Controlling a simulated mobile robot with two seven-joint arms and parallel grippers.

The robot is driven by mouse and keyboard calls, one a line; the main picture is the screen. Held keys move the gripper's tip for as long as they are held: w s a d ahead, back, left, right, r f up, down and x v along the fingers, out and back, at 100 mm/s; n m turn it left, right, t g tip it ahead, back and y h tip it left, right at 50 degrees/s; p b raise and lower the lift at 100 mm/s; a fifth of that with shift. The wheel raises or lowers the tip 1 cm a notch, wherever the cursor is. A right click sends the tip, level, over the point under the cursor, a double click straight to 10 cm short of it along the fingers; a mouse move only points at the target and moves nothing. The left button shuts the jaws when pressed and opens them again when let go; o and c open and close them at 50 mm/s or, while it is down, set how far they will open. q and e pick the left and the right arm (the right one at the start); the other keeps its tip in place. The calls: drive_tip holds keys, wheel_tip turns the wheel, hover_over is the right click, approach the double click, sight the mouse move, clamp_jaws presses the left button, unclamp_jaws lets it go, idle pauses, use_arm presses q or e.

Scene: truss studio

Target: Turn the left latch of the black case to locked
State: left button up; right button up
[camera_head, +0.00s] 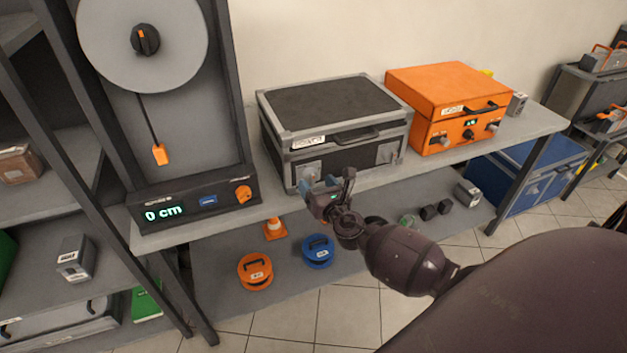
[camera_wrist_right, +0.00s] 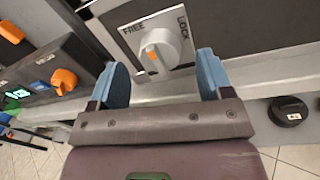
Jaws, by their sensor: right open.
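The black case (camera_head: 340,105) stands shut on the bench, with a grey metal frame and a front handle. Its left latch (camera_head: 310,172) is partly behind my right gripper (camera_head: 328,185) in the head view. In the right wrist view this latch is a white knob (camera_wrist_right: 160,46) on a plate marked FREE at left and LOCK at right. The knob's orange mark is on its lower left side, nearer me. My right gripper (camera_wrist_right: 161,76) is open, its blue fingers on either side of the knob and seemingly short of it. My left gripper is not in view.
The case's right latch (camera_head: 389,153) is beside the handle. An orange case (camera_head: 440,90) stands to the right, and a dial unit (camera_head: 190,202) reading 0 cm to the left.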

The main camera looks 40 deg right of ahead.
drive_tip(key=shift+w+d, duration=0.15)
drive_tip(key=shift+w, duration=1.05)
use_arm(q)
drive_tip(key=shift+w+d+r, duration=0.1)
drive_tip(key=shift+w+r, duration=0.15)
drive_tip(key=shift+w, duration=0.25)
use_arm(e)
drive_tip(key=c, duration=0.9)
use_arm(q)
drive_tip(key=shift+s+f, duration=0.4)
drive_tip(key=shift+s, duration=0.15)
